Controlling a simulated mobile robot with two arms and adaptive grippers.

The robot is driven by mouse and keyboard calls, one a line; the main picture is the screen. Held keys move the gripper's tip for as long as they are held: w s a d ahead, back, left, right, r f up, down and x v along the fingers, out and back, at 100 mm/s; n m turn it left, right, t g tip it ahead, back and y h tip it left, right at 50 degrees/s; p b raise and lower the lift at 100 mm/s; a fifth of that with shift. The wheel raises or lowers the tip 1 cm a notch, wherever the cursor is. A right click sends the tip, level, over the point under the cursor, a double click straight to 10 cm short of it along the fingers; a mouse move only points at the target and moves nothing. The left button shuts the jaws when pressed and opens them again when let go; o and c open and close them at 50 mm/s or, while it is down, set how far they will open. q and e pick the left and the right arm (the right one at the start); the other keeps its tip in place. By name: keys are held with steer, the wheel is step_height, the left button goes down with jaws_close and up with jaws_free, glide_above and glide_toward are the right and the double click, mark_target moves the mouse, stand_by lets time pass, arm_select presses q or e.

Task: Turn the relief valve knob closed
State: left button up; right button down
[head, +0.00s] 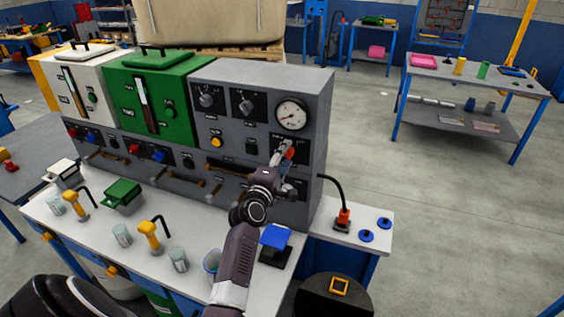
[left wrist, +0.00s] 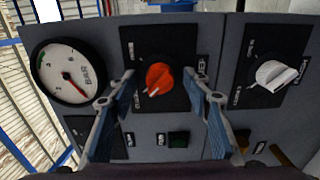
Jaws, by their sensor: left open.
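An orange-red knob (head: 290,153), which I take to be the relief valve knob, is on a black plate below the gauge on the grey panel. In the left wrist view the knob (left wrist: 158,78) shows a white pointer mark; its label is too small to read. My left gripper (head: 282,157) is open in front of it. In the left wrist view its blue fingers (left wrist: 159,88) stand on either side of the knob, with gaps visible. The gripper partly hides the knob in the head view. My right gripper is not in view.
A round gauge (head: 292,115) is above the knob. A white knob (left wrist: 275,75) is on the neighbouring plate, and a dark green button (head: 251,147) is nearby. A black cable (head: 343,190) curves beside the panel. Cups and yellow-handled tools stand on the bench (head: 200,240).

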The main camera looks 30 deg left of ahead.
arm_select(q)
steer(key=v, duration=1.1)
steer(key=shift+s+d, duration=0.2)
steer(key=shift+s, duration=0.2)
